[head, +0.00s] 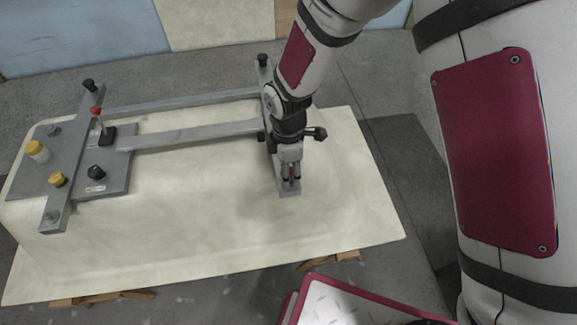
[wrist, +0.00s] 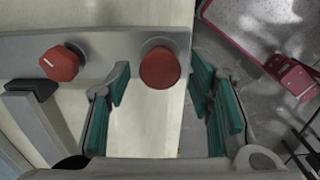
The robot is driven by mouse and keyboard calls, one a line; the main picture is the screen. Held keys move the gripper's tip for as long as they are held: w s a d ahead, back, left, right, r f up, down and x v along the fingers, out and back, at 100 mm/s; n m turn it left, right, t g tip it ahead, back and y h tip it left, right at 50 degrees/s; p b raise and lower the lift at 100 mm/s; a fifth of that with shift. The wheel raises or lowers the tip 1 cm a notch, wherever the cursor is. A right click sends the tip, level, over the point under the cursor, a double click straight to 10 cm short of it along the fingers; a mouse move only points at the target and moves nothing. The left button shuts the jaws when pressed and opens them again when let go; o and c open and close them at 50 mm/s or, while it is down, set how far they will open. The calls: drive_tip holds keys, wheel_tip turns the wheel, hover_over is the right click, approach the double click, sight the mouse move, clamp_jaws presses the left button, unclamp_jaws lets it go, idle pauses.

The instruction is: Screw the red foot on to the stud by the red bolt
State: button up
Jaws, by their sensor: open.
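In the wrist view, the round red foot (wrist: 160,69) stands at the end of a grey crossbar (wrist: 112,46), over a pale round seat; the stud itself is hidden. The red bolt (wrist: 59,64), a faceted head with a white mark, is on the same bar to its left. My gripper (wrist: 160,88) is open, with teal-padded fingers on the left and right of the foot and visible gaps to both sides. In the head view, my gripper (head: 290,178) points down over the near end of the right-hand crossbar (head: 289,191) and mostly hides the foot and bolt.
The frame lies on an upturned cream tub shell (head: 200,215). A red-edged white surface (head: 345,303) is at the front.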

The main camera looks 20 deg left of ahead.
clamp_jaws()
drive_tip(key=shift+m+p, duration=0.4)
drive_tip(key=shift+m, duration=0.8)
drive_tip(key=m+p, duration=0.1)
drive_tip(key=m, duration=0.3)
drive_tip(key=m+p, duration=0.2)
drive_tip(key=m, duration=0.5)
drive_tip(key=shift+p, duration=0.3)
drive_tip(key=shift+o, duration=0.8)
unclamp_jaws()
drive_tip(key=shift+c, duration=0.8)
